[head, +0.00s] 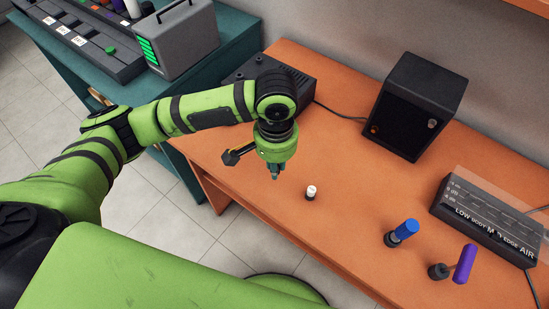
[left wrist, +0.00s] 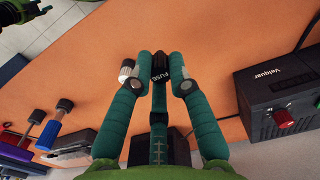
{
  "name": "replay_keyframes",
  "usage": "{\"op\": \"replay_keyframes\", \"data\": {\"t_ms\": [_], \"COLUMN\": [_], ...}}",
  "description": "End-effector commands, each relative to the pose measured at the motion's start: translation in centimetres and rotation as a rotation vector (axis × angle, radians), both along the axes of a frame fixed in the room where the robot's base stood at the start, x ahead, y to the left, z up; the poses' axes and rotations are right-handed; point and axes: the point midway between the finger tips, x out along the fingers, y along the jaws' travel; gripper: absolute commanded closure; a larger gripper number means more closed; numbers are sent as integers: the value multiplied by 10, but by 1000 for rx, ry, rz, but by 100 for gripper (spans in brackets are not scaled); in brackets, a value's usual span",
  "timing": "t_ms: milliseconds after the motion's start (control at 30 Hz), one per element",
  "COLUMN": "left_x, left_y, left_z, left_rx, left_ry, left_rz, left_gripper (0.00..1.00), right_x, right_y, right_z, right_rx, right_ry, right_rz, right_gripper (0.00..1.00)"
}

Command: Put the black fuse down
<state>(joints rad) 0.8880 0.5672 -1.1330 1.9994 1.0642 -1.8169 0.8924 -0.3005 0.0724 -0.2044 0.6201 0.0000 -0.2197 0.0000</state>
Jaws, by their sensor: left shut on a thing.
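The black fuse (left wrist: 160,66), with FUSE lettered on it, is between the fingertips of my left gripper (left wrist: 160,72) in the left wrist view. The gripper is shut on it, and the orange tabletop shows behind. In the head view my left gripper (head: 274,174) points down over the left part of the orange table (head: 345,165). The fuse is not clear in that view, and I cannot tell whether it touches the table.
A small white-topped piece (head: 311,191) stands just right of the gripper. A black box (head: 415,105) stands behind. Open tabletop lies between them.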

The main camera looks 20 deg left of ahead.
Motion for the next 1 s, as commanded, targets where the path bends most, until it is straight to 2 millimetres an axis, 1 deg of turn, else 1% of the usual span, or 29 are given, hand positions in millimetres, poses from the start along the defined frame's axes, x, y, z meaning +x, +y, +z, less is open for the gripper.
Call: {"op": "replay_keyframes", "data": {"t_ms": [33,100,200,300,367,633,733,1000], "left_x": [10,23,36,43,45,45,44,44], "left_y": [7,13,19,22,23,24,24,23], "left_z": [-7,-16,-24,-29,-32,-67,-71,-72], "left_rx": [4,3,2,1,0,1,1,0], "left_ry": [1,2,2,1,1,1,0,1], "left_rz": [6,5,3,0,-1,-1,-3,-2], "left_gripper": [100,100,100,100,100,100,100,100], "right_x": [0,1,1,1,1,1,1,1], "right_y": [-1,-3,-6,-7,-8,-9,-9,-8], "right_z": [0,0,0,0,0,3,3,3], "right_rx": [-2,-4,-7,-10,-11,-11,-11,-11], "right_ry": [0,-1,-1,-1,-1,-1,-1,-1], "right_rz": [0,0,-2,-3,-4,-4,-4,-3], "right_gripper": [60,60,60,60,60,60,60,60]}}
